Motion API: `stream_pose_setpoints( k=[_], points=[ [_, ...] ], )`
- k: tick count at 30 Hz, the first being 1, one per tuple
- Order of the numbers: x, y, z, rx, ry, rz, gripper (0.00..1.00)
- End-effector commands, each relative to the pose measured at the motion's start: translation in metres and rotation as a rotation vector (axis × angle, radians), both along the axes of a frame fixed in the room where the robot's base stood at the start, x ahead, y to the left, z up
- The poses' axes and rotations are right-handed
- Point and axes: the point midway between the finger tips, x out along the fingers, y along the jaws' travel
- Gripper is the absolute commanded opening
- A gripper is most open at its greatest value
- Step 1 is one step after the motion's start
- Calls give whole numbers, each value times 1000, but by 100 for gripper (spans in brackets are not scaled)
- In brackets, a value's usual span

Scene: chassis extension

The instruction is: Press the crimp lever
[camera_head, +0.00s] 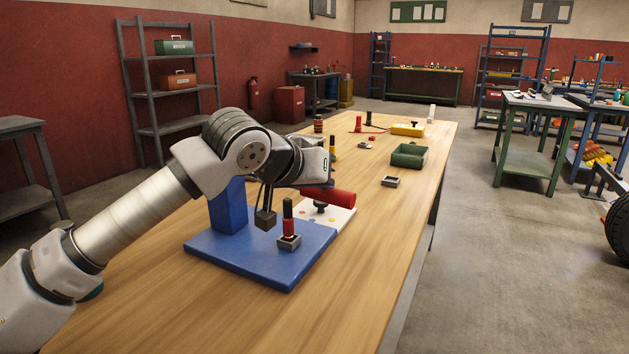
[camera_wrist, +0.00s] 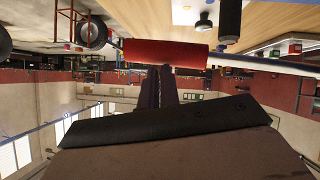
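The crimp lever's red round handle (camera_head: 328,196) sticks out to the right from under my wrist, roughly level above the table. In the wrist view the red handle (camera_wrist: 165,53) crosses just beyond my fingertips, with a pale metal rod running right. My gripper (camera_wrist: 160,70) looks shut and empty, its dark fingers close together and pointing at the handle; whether they touch it is unclear. The blue press base (camera_head: 258,258) carries a blue column (camera_head: 228,205). A dark block (camera_head: 265,218) hangs above the base. A red-and-black piece (camera_head: 288,220) stands upright in a grey holder (camera_head: 289,243).
A white plate (camera_head: 342,217) with a black knob lies beside the blue base. The table's right front is clear.

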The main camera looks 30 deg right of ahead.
Motion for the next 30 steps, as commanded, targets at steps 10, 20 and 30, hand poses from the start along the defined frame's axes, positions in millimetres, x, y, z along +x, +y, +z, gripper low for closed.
stream_pose_setpoints(
  k=[10, 20, 30],
  points=[
    [-4, -3, -13, 5, 5, -8, 0],
    [-5, -3, -16, 10, 10, -9, 0],
    [-8, 4, -11, 11, 10, -8, 0]
  ],
)
